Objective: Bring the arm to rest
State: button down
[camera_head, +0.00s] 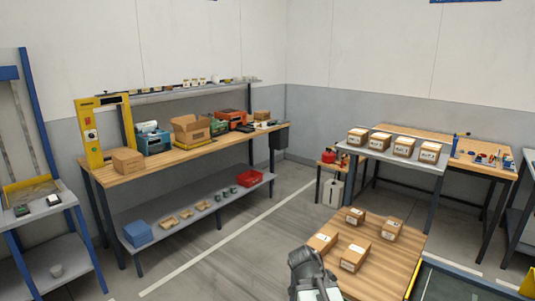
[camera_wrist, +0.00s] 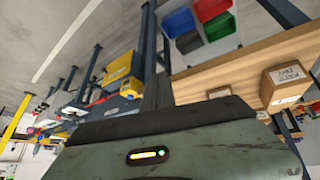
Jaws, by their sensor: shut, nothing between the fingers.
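My gripper (camera_head: 308,268) shows at the bottom edge of the head view as the dark grey end of my arm, in front of the near wooden table (camera_head: 375,238). It is shut and holds nothing. Its fingertips cannot be made out there. In the wrist view a worn grey housing with a small orange and green light fills the lower part. The wrist picture is upside down, with the floor at the top.
Several cartons (camera_head: 355,255) stand on the near table, close to the right of my arm. A long workbench (camera_head: 190,152) with a yellow frame (camera_head: 93,135) stands at left. A grey table (camera_head: 395,157) with boxes stands behind. Open floor (camera_head: 235,240) lies left of my arm.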

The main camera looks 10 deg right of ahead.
jog(key=s+a+f+n+y, duration=0.1)
jog(key=a+f+n+y, duration=0.2)
jog(key=a+n, duration=1.1)
jog(key=a+y, duration=0.1)
jog(key=y, duration=0.2)
jog(key=shift+s+a+g, duration=0.3)
jog(key=shift+g, duration=0.1)
jog(key=shift+d, duration=0.1)
